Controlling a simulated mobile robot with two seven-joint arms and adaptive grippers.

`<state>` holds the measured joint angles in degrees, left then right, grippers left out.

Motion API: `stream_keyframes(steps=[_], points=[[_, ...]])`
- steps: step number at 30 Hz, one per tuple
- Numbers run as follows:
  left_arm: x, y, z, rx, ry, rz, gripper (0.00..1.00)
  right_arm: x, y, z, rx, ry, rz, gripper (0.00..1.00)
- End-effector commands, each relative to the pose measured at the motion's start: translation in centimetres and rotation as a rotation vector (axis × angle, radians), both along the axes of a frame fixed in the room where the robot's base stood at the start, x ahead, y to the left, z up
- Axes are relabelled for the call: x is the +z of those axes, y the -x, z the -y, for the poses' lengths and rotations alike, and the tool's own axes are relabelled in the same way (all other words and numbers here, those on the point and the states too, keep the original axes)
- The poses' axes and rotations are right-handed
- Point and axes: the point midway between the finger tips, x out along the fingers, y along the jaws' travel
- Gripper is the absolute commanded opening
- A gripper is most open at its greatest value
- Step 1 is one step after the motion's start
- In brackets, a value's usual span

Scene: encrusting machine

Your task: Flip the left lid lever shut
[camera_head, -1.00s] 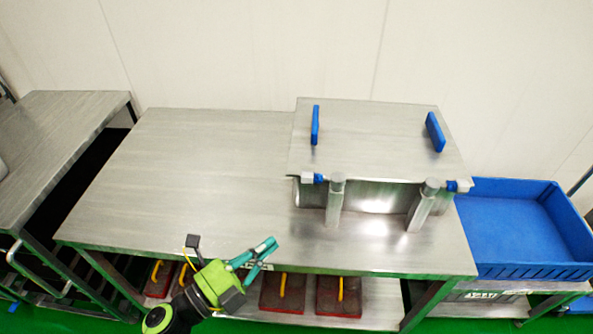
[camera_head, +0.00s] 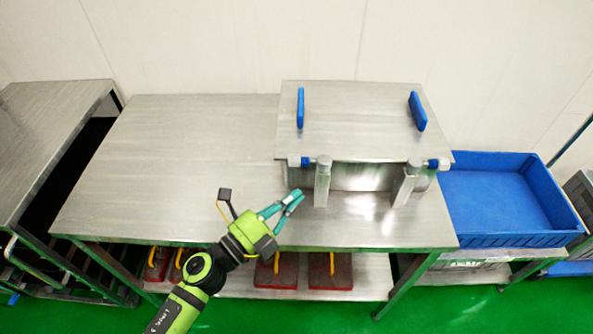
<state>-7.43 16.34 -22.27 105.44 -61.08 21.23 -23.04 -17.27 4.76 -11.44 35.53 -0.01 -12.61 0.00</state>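The steel lid (camera_head: 355,125) lies on top of the machine on the table. Two blue lid levers stand on it: the left lid lever (camera_head: 300,108) and the right lid lever (camera_head: 417,111). Both look raised from the lid's top. My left gripper (camera_head: 297,199) is above the front part of the table, in front of the lid and just left of the left steel post (camera_head: 322,182). Its teal fingers are slightly apart with nothing between them. It does not touch the lever. My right gripper is out of view.
The steel table (camera_head: 160,170) is clear on the left. Another steel post (camera_head: 406,184) stands at the machine's front right. A blue crate (camera_head: 505,195) is at the right. Red weights with yellow handles (camera_head: 330,271) sit on the lower shelf. Another steel table (camera_head: 45,130) stands far left.

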Motion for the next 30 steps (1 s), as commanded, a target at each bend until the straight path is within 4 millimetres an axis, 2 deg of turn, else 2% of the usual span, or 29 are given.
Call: stream_keyframes(steps=[2, 6, 10, 30], points=[[0.6, -1.2, 1.2, -0.001, 0.003, 0.000, 0.00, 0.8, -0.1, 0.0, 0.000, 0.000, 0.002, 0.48], [0.9, -3.3, 1.1, 0.000, -0.001, 0.001, 0.00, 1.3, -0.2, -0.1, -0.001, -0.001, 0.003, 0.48], [0.9, -4.4, 1.0, 0.001, 0.000, 0.001, 0.00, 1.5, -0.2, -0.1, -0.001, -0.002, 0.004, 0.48], [0.8, -5.2, 0.8, -0.036, -0.002, 0.001, 0.00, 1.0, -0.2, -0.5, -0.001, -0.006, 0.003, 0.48]])
